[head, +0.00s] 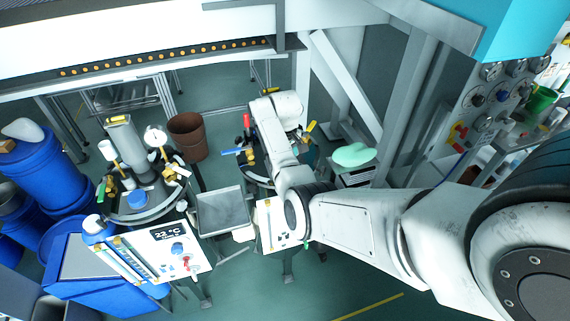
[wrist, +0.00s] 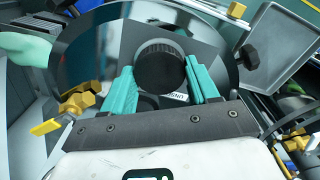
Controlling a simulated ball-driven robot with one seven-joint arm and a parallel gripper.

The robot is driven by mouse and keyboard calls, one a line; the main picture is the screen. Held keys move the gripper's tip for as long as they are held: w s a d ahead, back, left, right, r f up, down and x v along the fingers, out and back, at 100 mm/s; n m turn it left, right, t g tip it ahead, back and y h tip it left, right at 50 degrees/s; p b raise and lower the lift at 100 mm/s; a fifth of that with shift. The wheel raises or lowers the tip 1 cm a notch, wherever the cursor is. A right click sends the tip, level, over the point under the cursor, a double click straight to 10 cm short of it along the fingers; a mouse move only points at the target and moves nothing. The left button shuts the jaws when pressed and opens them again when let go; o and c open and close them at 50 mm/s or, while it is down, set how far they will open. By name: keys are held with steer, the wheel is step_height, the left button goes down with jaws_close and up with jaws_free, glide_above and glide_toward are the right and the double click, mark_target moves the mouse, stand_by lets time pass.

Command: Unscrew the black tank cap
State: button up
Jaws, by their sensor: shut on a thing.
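The black tank cap (wrist: 160,66) is round with a ribbed side, and it sits on the flat grey top of the tank (wrist: 95,55) in the wrist view. My gripper (wrist: 160,75) has two teal fingers, one on each side of the cap, shut on it. A white label with dark letters shows partly below the cap. In the head view the second tank (head: 255,178) is mostly covered by my arm, and the cap and fingertips are hidden there.
Yellow valve handles (wrist: 75,102) and a black knob (wrist: 249,57) stand close around the tank. A grey tray (head: 222,210) lies to its left in the head view, near a panel reading 22 °C (head: 172,250). A pale green cloth-like item (head: 354,154) lies to the right.

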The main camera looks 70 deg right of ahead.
steer(key=n, duration=0.3)
steer(key=shift+n, duration=0.3)
steer(key=shift+s+n, duration=0.1)
steer(key=shift+n, duration=1.5)
steer(key=shift+n, duration=1.7)
steer(key=shift+n, duration=1.7)
